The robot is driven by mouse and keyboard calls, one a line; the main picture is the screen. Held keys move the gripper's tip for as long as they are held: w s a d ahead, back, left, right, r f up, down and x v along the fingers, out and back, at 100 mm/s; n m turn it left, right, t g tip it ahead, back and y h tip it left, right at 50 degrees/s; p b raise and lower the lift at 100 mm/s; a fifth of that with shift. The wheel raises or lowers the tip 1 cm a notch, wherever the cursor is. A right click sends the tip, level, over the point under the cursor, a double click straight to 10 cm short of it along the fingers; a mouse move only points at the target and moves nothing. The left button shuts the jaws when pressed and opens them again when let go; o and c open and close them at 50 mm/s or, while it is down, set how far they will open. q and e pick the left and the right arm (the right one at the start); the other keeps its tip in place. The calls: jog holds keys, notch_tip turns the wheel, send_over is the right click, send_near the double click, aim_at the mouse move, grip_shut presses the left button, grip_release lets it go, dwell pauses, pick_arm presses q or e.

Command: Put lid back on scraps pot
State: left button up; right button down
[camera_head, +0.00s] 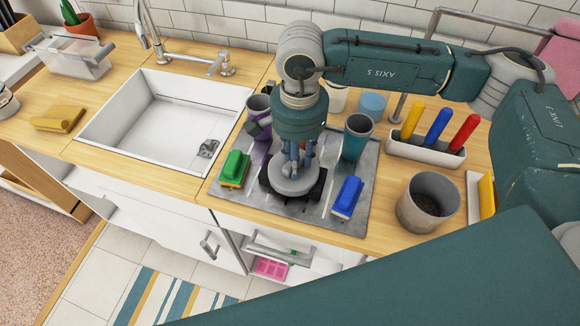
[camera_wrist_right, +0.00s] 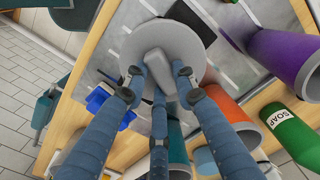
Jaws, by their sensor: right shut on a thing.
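The scraps pot (camera_head: 428,203) is a grey round pot, open at the top with dark matter inside, on the counter at the right in the head view. The lid (camera_head: 293,187) is a grey disc with a knob. My right gripper (camera_head: 296,168) points down and is shut on the lid's knob, to the left of the pot. In the right wrist view the fingers (camera_wrist_right: 158,82) close around the knob of the lid (camera_wrist_right: 194,45). Whether the lid touches what is under it is unclear. My left gripper is not in view.
A grey mat (camera_head: 335,215) lies under the lid, with a green-handled brush (camera_head: 234,168), a blue one (camera_head: 347,197) and a teal cup (camera_head: 356,138). A white holder (camera_head: 425,150) with coloured handles stands behind the pot. The sink (camera_head: 160,120) is at left.

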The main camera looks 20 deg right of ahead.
jog(key=shift+r, duration=0.1)
jog(key=shift+r+p, duration=0.5)
jog(key=shift+r, duration=1.4)
